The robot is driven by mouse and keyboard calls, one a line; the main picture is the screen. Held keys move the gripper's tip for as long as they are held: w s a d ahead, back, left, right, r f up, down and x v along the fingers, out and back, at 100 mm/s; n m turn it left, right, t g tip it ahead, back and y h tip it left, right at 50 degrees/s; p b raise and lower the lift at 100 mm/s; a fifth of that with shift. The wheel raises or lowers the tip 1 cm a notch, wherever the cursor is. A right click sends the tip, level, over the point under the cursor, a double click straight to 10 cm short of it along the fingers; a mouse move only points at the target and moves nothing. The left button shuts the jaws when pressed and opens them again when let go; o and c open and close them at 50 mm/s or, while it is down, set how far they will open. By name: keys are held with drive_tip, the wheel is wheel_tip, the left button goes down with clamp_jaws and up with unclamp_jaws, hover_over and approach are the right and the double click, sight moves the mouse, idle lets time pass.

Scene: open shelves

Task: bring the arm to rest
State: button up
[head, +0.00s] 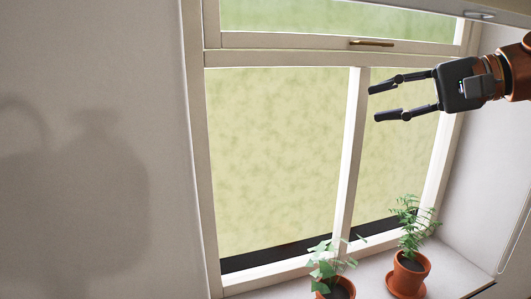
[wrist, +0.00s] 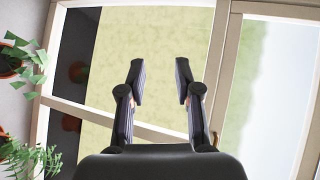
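My gripper (head: 372,103) is in the upper right of the head view, raised in front of the window. Its two dark fingers point left and are spread apart with nothing between them. In the wrist view my gripper (wrist: 160,82) also shows open and empty, with the window panes behind the fingers. The arm enters from the right edge of the head view. It looks clear of the frame, though the exact distance to the window is hard to tell.
Two potted plants stand on the window sill (head: 375,283): one leafy plant (head: 328,268) and one ferny plant (head: 412,235). The window frame (head: 352,150) has a brass handle (head: 372,43) near my gripper. A plain wall (head: 100,130) fills the left side.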

drive_tip(key=s+a+f+n+g+h, duration=0.15)
drive_tip(key=a+f, duration=0.25)
drive_tip(key=f, duration=0.4)
drive_tip(key=s+a+f+g+h, duration=0.2)
drive_tip(key=s+a+f, duration=0.1)
drive_tip(key=f, duration=0.4)
drive_tip(key=s+a+f+n+g+h, duration=0.1)
drive_tip(key=s+a+f+g+h, duration=0.2)
drive_tip(key=f, duration=0.5)
drive_tip(key=s+d+f+n+g+h, duration=0.1)
drive_tip(key=s+d+f, duration=0.3)
drive_tip(key=s+f, duration=0.5)
drive_tip(key=s+d+f+n+g+h+b, duration=0.1)
drive_tip(key=s+d+f+n+h, duration=0.1)
drive_tip(key=s+f, duration=0.6)
wheel_tip(320, 180, down, 5)
drive_tip(key=d+h, duration=0.1)
drive_tip(key=h, duration=0.1)
drive_tip(key=shift+s+d+r+h, duration=0.2)
drive_tip(key=shift+s+d+h, duration=0.15)
drive_tip(key=shift+d+g, duration=0.15)
drive_tip(key=shift+g, duration=0.1)
